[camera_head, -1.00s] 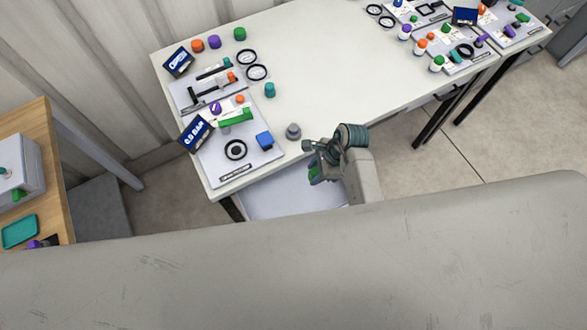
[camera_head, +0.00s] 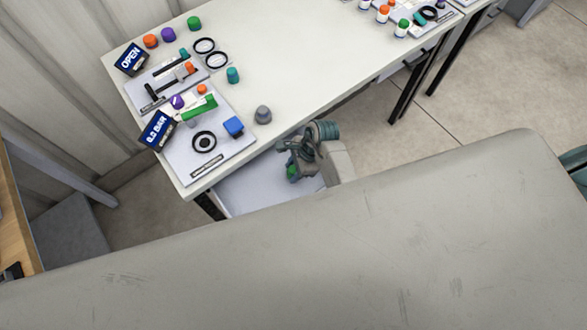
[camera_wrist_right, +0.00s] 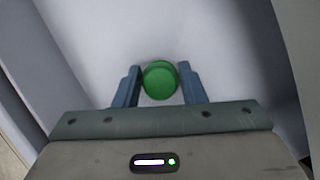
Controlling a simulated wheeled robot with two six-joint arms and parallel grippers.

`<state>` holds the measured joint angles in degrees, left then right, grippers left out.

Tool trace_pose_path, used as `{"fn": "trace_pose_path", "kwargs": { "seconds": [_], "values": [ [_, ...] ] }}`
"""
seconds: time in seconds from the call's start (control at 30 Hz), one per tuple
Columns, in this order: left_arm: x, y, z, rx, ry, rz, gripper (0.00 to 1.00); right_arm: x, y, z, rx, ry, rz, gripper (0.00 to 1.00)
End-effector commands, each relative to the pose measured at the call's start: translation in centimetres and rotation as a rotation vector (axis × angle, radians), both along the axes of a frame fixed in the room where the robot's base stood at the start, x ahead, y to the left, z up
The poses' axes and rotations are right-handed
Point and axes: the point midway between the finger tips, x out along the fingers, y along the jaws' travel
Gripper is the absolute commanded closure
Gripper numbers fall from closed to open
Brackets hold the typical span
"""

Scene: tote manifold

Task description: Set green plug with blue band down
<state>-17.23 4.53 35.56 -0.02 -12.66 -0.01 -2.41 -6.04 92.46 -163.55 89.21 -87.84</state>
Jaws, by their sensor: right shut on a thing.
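My right gripper (camera_head: 292,168) is shut on the green plug (camera_wrist_right: 160,80), which sits between its two blue-grey fingers in the right wrist view. In the head view the plug (camera_head: 291,173) is a small green patch, partly hidden by the gripper. The blue band cannot be made out clearly. The gripper is just off the front edge of the white table, over an open pale drawer or tray (camera_head: 250,196). In the wrist view its pale floor (camera_wrist_right: 215,40) lies beneath the plug; I cannot tell whether they touch. My left gripper is not in view.
The table's middle is clear.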

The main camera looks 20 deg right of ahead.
Motion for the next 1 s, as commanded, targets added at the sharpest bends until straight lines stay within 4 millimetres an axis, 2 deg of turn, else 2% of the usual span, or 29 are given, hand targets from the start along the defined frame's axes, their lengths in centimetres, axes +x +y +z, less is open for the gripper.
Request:
{"fn": "trace_pose_path", "kwargs": {
  "seconds": [0.2, 0.23, 0.33, 0.57, 0.73, 0.87, 1.0],
  "values": [
    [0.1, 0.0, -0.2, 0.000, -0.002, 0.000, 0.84, 0.0, 0.0, -0.3, 0.000, 0.000, 0.000, 0.86],
    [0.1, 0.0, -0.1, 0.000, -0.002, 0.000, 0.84, 0.0, 0.0, -0.3, 0.000, 0.000, 0.000, 0.59],
    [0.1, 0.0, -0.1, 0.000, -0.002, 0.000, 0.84, 0.0, 0.0, -0.2, 0.000, 0.000, 0.000, 0.41],
    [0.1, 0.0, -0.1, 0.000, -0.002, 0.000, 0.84, 0.0, 0.0, -0.2, 0.000, 0.000, 0.000, 0.41],
    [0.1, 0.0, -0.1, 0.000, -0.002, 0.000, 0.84, 0.1, -0.3, 0.6, 0.000, -0.003, 0.000, 0.41],
    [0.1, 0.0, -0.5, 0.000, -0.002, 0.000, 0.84, 0.1, -1.2, 2.6, -0.001, -0.007, 0.000, 0.41],
    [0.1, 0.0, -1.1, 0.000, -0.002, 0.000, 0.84, 0.0, -2.4, 5.4, -0.002, -0.007, 0.000, 0.41]
  ]
}}
